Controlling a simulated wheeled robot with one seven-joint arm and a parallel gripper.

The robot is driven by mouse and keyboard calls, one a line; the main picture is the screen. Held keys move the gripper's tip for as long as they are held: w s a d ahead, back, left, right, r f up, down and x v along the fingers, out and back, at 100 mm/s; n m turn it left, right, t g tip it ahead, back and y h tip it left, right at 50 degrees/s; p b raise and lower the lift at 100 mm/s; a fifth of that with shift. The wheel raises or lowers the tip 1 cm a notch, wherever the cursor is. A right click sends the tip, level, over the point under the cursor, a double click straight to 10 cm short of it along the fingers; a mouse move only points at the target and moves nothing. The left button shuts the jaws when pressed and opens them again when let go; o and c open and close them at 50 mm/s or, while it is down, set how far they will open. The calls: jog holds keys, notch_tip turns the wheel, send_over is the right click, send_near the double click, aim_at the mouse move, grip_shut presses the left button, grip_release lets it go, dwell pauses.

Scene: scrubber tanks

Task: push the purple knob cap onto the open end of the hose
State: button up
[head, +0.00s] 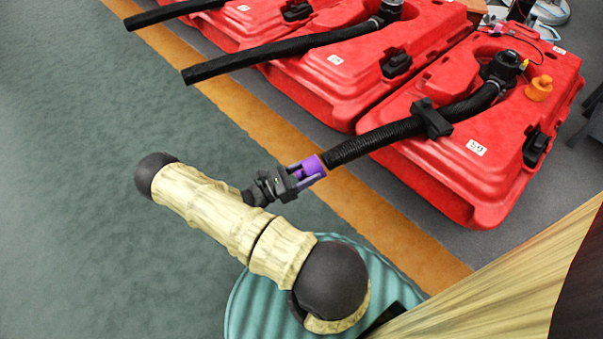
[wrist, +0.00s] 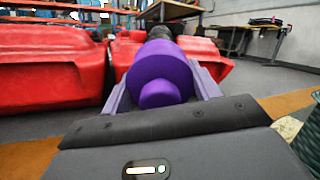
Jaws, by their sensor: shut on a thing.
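The purple knob cap (head: 313,165) is held between the fingers of my gripper (head: 307,172). In the wrist view the cap (wrist: 161,78) sits between both fingers, its narrow knob toward me. The black ribbed hose (head: 375,139) reaches out from the nearest red tank (head: 478,120), and its end meets the cap's wide side in the head view. In the wrist view the hose (wrist: 159,34) shows just behind the cap, roughly in line with it. The cap hides the hose's open end, so I cannot tell how far it is on.
Two more red tanks with black hoses (head: 280,48) stand to the left. An orange cap (head: 539,88) sits on the nearest tank. A black clip (head: 432,118) holds the hose at the tank's edge. The green floor (head: 80,230) at left is clear.

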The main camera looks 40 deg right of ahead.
aim_at(320, 165)
jog(key=shift+s+d+r, duration=0.15)
jog(key=shift+s+d, duration=0.05)
jog(key=shift+d, duration=0.35)
jog(key=shift+r+p, duration=0.15)
jog(key=shift+p, duration=0.5)
dwell(0.5)
jog(key=shift+p+x, duration=0.85)
jog(key=shift+x, duration=0.6)
jog(key=o, duration=1.1)
jog(key=shift+c, duration=0.2)
jog(key=shift+w, duration=0.1)
jog(key=b+v, duration=0.2)
jog(key=v, duration=0.6)
jog(key=shift+a, duration=0.25)
